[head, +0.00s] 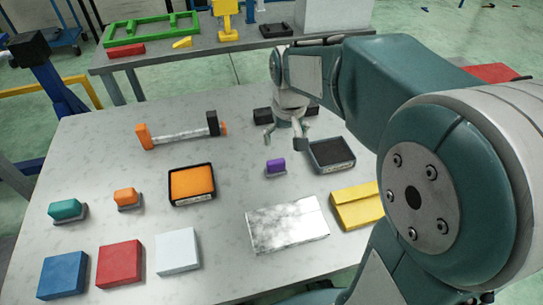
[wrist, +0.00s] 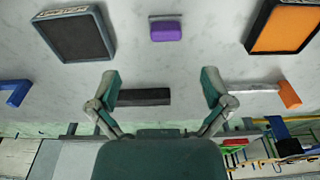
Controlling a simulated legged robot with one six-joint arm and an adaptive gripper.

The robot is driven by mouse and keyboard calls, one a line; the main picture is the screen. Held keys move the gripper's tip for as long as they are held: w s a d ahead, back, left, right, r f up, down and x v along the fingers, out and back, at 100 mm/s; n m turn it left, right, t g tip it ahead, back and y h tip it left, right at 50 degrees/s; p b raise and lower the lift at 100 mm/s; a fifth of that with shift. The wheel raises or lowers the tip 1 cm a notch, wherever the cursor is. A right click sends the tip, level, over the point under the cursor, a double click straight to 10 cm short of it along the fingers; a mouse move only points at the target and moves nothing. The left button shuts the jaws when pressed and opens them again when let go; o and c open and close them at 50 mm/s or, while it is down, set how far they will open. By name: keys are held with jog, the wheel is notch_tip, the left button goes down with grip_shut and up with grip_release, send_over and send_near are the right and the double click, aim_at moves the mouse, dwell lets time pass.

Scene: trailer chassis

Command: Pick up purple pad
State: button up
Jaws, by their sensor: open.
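The purple pad (head: 276,166) is a small block lying on the grey table, between the orange-topped tray and the black-topped tray. It also shows at the top middle of the wrist view (wrist: 166,32). My gripper (head: 285,138) is above the table, behind the pad in the head view and apart from it. In the wrist view its two fingers (wrist: 160,85) are spread wide with nothing held between them. The pad lies beyond the fingertips there, roughly centred between them.
The black-topped tray (head: 331,154) is close to the pad's right; the orange-topped tray (head: 192,184) is to its left. A silver slab (head: 287,224) and yellow folder-like item (head: 355,206) lie in front. A handled bar (head: 180,134) lies back left. Bare table surrounds the pad.

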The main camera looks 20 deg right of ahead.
aim_at(276, 161)
jog(key=shift+g, duration=0.5)
jog(key=w+f, duration=0.3)
jog(key=shift+w+a+f, duration=0.1)
jog(key=shift+w+f, duration=0.25)
jog(key=shift+w+a+f, duration=0.15)
jog(key=shift+a+f, duration=0.05)
jog(key=shift+a, duration=0.05)
jog(key=shift+a+f, duration=0.25)
jog(key=shift+f, duration=0.1)
jog(key=f, duration=0.3)
jog(key=d+f, duration=0.1)
jog(key=f, duration=0.1)
jog(key=shift+f, duration=0.1)
jog(key=f, duration=0.2)
jog(key=a+f, duration=0.1)
jog(key=f, duration=0.2)
jog(key=shift+d, duration=0.15)
jog(key=shift+c, duration=1.3)
jog(key=c, duration=0.9)
